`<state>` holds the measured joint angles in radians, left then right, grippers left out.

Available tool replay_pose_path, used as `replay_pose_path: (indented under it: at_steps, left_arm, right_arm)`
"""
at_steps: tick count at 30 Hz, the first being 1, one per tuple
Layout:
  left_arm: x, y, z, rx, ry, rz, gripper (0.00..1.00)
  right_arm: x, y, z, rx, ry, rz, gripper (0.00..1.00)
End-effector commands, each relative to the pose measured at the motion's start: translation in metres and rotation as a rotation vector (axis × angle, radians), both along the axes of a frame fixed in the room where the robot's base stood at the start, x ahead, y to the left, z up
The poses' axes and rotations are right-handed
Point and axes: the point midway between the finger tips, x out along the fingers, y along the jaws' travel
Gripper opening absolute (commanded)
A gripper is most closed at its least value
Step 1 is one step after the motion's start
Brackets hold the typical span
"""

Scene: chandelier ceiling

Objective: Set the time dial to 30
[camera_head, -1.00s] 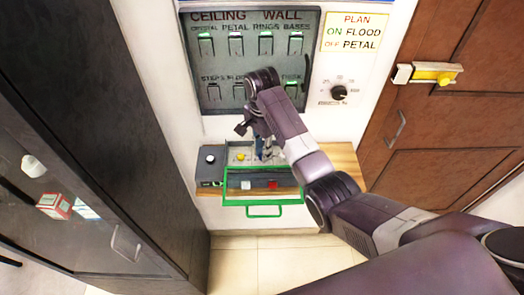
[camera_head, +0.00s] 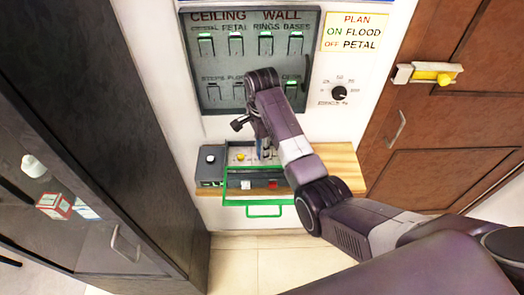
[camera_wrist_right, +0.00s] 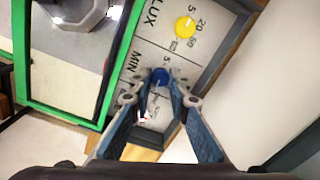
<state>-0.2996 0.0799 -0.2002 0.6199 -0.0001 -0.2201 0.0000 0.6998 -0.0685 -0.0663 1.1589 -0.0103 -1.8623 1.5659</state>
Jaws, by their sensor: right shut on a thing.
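The time dial is a small blue knob (camera_wrist_right: 160,76) on a pale panel marked MIN in the right wrist view. A "5" shows beside it; its other marks and its setting are too small or hidden to read. My right gripper (camera_wrist_right: 158,80) has its fingertips on either side of the blue knob and is shut on it. In the head view my right gripper (camera_head: 264,151) reaches down to the control box (camera_head: 212,182) on the wooden shelf, and its wrist hides part of the panel. My left gripper is not in view.
A green-framed cover (camera_head: 265,211) is at the front. A switch board (camera_head: 222,60) hangs above. A dark cabinet (camera_head: 135,90) stands left, a brown door (camera_head: 445,120) right.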

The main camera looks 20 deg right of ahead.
Motion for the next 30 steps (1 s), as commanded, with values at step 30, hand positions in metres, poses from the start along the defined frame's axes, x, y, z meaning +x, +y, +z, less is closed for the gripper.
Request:
replay_pose_path:
  at_steps: [30]
  left_arm:
    - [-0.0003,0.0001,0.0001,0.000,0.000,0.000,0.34]
  right_arm:
    - [0.0004,-0.0018,0.0002,-0.004,0.000,0.218,0.34]
